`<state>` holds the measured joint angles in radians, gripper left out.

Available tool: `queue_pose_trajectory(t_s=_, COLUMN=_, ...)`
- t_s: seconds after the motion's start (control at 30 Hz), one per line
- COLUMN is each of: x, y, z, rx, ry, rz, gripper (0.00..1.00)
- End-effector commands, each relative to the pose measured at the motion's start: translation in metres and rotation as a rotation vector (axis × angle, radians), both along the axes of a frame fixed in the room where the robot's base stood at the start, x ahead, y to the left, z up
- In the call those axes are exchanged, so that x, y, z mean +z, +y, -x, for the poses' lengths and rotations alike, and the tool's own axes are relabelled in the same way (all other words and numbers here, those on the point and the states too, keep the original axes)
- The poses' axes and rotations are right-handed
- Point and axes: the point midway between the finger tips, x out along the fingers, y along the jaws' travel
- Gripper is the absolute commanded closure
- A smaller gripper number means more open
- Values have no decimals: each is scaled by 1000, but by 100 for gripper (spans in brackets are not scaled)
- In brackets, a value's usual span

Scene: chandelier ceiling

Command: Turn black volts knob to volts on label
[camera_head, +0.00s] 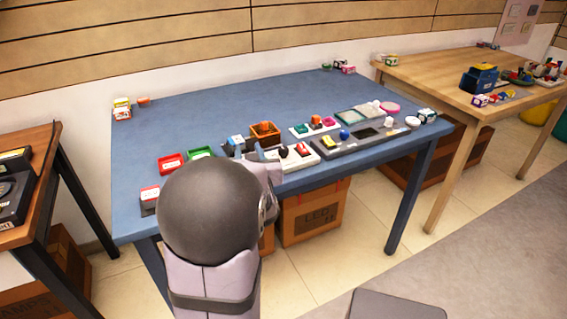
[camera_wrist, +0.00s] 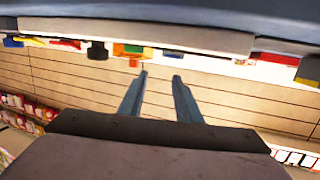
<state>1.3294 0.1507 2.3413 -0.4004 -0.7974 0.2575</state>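A black knob (camera_wrist: 97,50) shows in the wrist view, where the scene appears upside down, to the left of my fingers and apart from them. In the head view a small dark knob-like thing (camera_head: 283,152) sits on a white panel at the table's front edge, beside my arm; I cannot tell if it is the same knob. My gripper (camera_wrist: 160,75) has its two fingers apart with nothing between them. In the head view my arm largely hides the gripper. No volts label or pointer mark can be read.
The blue table (camera_head: 215,110) holds a red tray (camera_head: 171,163), an orange box (camera_head: 265,132), a long grey panel with a blue ball (camera_head: 344,134), and several small blocks near the front. The table's middle and back are mostly clear. A wooden table (camera_head: 440,75) stands right.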

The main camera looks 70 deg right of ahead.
Motion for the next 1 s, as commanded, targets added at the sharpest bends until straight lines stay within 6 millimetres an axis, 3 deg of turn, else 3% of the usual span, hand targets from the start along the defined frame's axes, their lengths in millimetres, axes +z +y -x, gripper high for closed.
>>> queue_pose_trajectory(t_s=0.03, x=-17, y=-5, z=27, rx=-36, ry=-10, rz=25, gripper=69)
queue_pose_trajectory(t_s=0.1, x=-21, y=-8, z=51, rx=-66, ry=-24, rz=64, gripper=69)
queue_pose_trajectory(t_s=0.2, x=-25, y=-9, z=77, rx=-97, ry=-40, rz=105, gripper=69)
queue_pose_trajectory(t_s=0.33, x=-27, y=-8, z=95, rx=-119, ry=-52, rz=137, gripper=69)
queue_pose_trajectory(t_s=0.67, x=-25, y=-11, z=100, rx=-126, ry=-56, rz=150, gripper=69)
queue_pose_trajectory(t_s=1.0, x=-26, y=-47, z=84, rx=-125, ry=-56, rz=149, gripper=69)
